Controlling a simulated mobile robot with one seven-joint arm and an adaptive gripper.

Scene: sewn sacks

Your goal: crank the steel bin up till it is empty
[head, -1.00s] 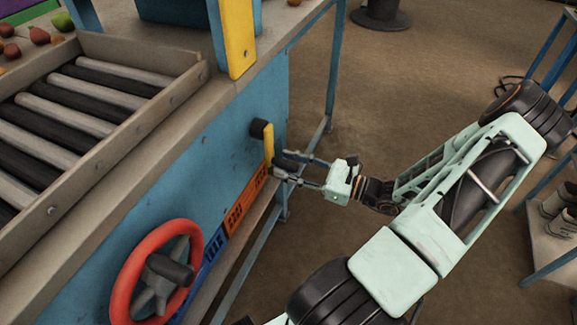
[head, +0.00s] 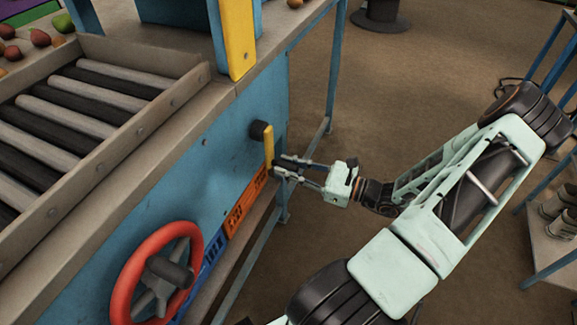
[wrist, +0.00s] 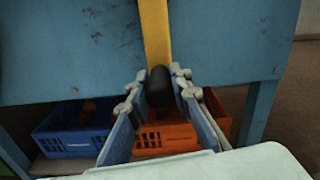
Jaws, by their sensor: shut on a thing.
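The crank is a yellow arm (head: 268,143) on a dark hub (head: 258,130), on the blue side panel of the machine; it hangs down. Its black grip (wrist: 160,87) is at the lower end of the yellow arm in the wrist view. My gripper (head: 277,167) is shut on this grip, with one finger on each side of it. In the head view the fingers largely hide the grip. I cannot make out the steel bin in either view.
A red handwheel (head: 157,272) sits on the same panel, left of the crank. A roller chute (head: 75,120) and several fruits are above. An orange crate (wrist: 170,138) and a blue crate (wrist: 70,130) stand below the panel.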

